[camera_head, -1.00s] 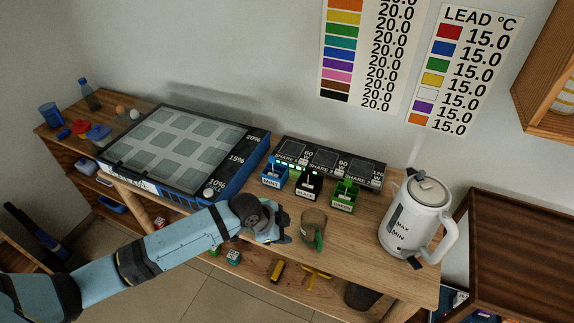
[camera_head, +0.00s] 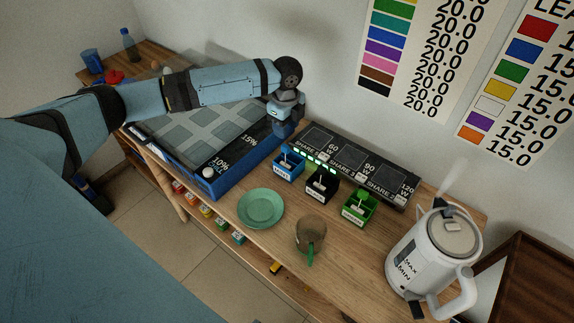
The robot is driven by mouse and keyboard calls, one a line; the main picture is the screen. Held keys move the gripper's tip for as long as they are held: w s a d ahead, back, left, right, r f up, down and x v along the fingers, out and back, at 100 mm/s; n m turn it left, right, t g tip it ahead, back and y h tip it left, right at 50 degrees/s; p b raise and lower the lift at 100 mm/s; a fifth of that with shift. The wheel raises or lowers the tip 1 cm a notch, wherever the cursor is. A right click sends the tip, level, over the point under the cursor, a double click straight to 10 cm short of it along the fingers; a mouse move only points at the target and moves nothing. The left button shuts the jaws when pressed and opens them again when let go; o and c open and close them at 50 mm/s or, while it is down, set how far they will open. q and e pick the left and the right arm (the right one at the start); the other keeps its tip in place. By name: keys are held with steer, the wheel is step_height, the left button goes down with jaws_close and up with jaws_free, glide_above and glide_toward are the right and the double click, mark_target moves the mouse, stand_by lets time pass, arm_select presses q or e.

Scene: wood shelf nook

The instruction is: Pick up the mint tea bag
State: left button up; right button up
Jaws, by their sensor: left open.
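The mint tea bag's place is the small blue box (camera_head: 288,166) with a white label, on the wooden top in front of the dark share panel. A small pale piece sticks up in it, but the bag itself is too small to make out. My left gripper (camera_head: 281,130) is open and points down, behind and slightly left of the blue box, near the solar panel's right back corner. It appears apart from the box. A black box (camera_head: 322,187) and a green box (camera_head: 359,208) stand to the right of the blue one. My right gripper is not in view.
A green saucer (camera_head: 261,208) and a brownish cup (camera_head: 310,233) with a green handle stand in front of the boxes. A white kettle (camera_head: 432,255) stands at the right. The large solar panel (camera_head: 205,172) fills the left, and the share panel (camera_head: 376,170) lies behind the boxes.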

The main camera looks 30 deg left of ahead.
mark_target(285, 146)
arm_select(q)
step_height(285, 146, down, 4)
steer(key=shift+w+f, duration=0.1)
steer(key=shift+f, duration=0.1)
steer(key=f, duration=0.5)
steer(key=shift+s+p, duration=0.25)
steer(key=shift+p, duration=0.15)
jaws_close()
